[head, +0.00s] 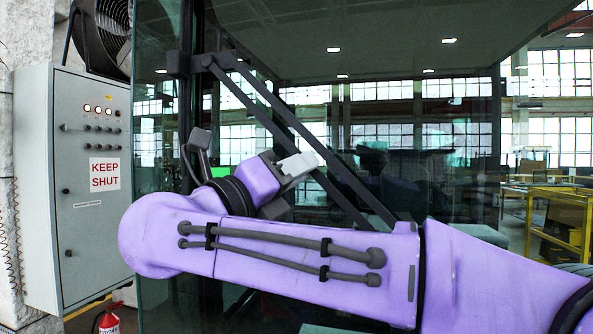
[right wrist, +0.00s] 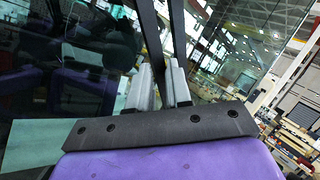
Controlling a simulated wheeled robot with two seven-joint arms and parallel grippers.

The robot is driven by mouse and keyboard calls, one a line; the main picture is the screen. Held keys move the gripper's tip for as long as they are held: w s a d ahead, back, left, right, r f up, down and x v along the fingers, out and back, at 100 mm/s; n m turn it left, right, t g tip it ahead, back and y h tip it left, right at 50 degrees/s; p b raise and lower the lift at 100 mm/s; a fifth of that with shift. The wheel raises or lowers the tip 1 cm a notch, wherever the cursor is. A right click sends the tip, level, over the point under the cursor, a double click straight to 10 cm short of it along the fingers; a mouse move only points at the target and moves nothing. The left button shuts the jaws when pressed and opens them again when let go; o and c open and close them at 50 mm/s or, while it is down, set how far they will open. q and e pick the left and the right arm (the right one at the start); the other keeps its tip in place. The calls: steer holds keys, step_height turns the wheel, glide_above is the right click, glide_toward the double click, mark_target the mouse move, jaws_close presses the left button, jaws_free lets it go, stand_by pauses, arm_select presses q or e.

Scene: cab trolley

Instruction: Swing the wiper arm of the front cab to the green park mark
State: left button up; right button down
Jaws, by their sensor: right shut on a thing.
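The wiper arm (head: 300,135) is a pair of long dark bars on the cab's glass. It slopes from a pivot block (head: 205,63) at the upper left down to the lower right, where my own arm hides its lower end. My right gripper (head: 303,163) is at the lower bar, about midway along it. In the right wrist view, its pale fingers (right wrist: 160,88) are shut on one dark bar of the wiper arm (right wrist: 151,35), and the other bar runs close by. My left gripper is out of view.
The cab's glass front (head: 440,175) lies behind the wiper arm. A grey control cabinet (head: 88,240) with a KEEP SHUT sign stands at the left, a fan (head: 100,35) above it and a red extinguisher (head: 109,323) below. A yellow frame (head: 560,205) stands far right.

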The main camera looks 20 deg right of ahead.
steer(key=shift+m+g, duration=0.5)
steer(key=shift+m, duration=0.4)
steer(key=s+d+r, duration=0.2)
steer(key=d+r, duration=0.1)
steer(key=shift+r, duration=0.2)
steer(key=c, duration=1.1)
jaws_free()
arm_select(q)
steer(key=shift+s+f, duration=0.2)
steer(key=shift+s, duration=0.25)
arm_select(e)
steer(key=shift+o, duration=0.2)
steer(key=shift+w, duration=0.1)
steer(key=shift+f, duration=0.1)
arm_select(q)
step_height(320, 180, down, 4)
steer(key=b, duration=0.4)
arm_select(e)
glide_toward(321, 147)
steer(key=shift+s+a, duration=0.55)
steer(key=shift+s, duration=0.25)
steer(key=shift+d, duration=0.1)
